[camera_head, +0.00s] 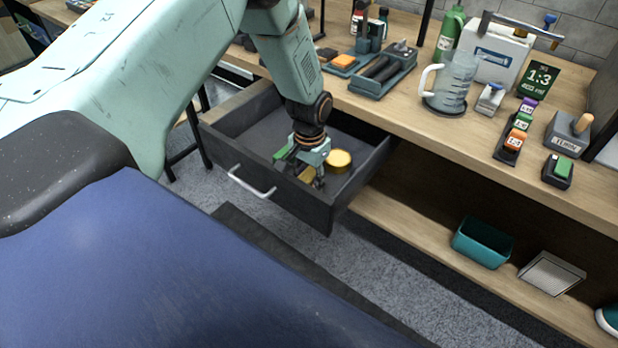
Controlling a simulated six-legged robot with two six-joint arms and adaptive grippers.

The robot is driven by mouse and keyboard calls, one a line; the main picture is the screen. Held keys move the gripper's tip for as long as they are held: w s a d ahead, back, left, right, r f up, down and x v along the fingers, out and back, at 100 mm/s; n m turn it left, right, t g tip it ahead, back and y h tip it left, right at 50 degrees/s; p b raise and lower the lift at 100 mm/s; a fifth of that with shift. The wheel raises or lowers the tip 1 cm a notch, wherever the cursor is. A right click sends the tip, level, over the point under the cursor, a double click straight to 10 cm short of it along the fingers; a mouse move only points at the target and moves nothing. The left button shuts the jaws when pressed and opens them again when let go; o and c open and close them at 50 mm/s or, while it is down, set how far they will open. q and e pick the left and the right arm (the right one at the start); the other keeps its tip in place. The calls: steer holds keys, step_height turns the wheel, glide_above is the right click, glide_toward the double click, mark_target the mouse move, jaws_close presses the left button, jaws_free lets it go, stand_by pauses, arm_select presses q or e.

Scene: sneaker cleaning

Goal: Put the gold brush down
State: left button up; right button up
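The dark drawer (218,142) under the bench is pulled open. My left gripper (314,180) reaches down inside it, near the front right. A gold piece (307,174), likely the gold brush, shows at the fingers, mostly hidden by them. I cannot tell whether the fingers grip it or are just beside it. A round gold tin (339,160) stands just right of the gripper in the drawer. A green item (284,153) lies to its left, partly hidden. My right gripper is not in view.
The drawer's left part is bare. Its front wall has a white handle (252,184). The wooden bench top (430,122) above holds a clear pitcher (452,85), trays and bottles. A teal bin (483,242) and a grey box (551,273) stand on the lower shelf.

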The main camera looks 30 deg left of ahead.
mark_target(309, 172)
arm_select(q)
steer(key=o, duration=0.4)
steer(key=shift+w+f, duration=0.15)
steer(key=shift+w, duration=0.05)
steer(key=shift+c, duration=0.2)
steer(key=shift+s, duration=0.1)
steer(key=shift+s+r, duration=0.1)
steer(key=shift+r, duration=0.1)
steer(key=shift+r, duration=0.2)
step_height(309, 172, up, 10)
steer(key=shift+r+p, duration=0.25)
steer(key=shift+p, duration=1)
steer(key=shift+r, duration=0.75)
steer(key=shift+f, duration=0.1)
